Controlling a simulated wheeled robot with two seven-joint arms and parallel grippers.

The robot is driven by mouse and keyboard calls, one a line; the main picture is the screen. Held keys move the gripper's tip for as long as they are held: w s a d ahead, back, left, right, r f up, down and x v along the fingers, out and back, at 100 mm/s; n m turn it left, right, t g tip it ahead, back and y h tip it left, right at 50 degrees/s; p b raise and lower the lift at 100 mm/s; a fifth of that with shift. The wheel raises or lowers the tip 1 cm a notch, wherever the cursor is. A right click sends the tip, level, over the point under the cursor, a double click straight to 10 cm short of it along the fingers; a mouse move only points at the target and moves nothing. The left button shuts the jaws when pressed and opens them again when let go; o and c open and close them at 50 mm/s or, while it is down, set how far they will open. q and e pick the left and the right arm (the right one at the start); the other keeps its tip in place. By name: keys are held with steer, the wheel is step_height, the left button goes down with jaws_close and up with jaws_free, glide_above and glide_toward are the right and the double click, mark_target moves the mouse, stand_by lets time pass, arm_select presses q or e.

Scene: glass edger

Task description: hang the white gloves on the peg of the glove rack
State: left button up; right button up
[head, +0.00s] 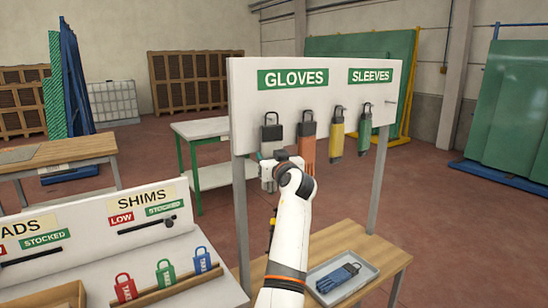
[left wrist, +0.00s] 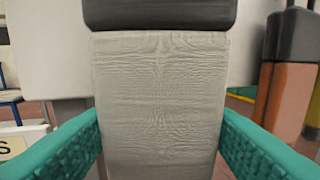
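The white gloves (head: 271,135), pale grey-white with a dark cuff and a loop on top, are upright in front of the left part of the glove rack (head: 240,90), under the GLOVES sign. My left gripper (head: 270,168) is at their lower part. In the left wrist view the pale fabric (left wrist: 160,95) fills the space between the green fingers, which touch both its sides. The dark cuff (left wrist: 160,14) is above. The peg behind the loop is hidden, so I cannot tell whether the loop is around it. My right gripper is out of view.
Orange (head: 307,145), yellow (head: 337,130) and green (head: 364,132) items hang to the right of the white gloves, the orange one close by. A tray (head: 318,273) with blue gloves (head: 338,278) is on the wooden table (head: 385,258) below. A shims board (head: 145,215) stands at the left.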

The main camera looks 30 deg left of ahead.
arm_select(q)
steer(key=shift+o, duration=1.4)
steer(key=shift+a, duration=0.3)
steer(key=shift+o, duration=1)
steer(key=shift+w+d+f, duration=0.15)
steer(key=shift+w, duration=0.05)
steer(key=shift+s, duration=0.1)
steer(key=shift+f, duration=0.1)
steer(key=shift+d+f, duration=0.1)
steer(key=shift+f, duration=0.05)
steer(key=shift+s+f+b, duration=0.2)
steer(key=shift+s+b, duration=0.15)
steer(key=shift+b, duration=0.1)
steer(key=w+b+v, duration=0.1)
steer(key=b+v, duration=0.3)
steer(key=v, duration=0.7)
steer(key=shift+s+d+r, duration=0.25)
steer(key=shift+d+r, duration=0.3)
steer(key=shift+d, duration=0.15)
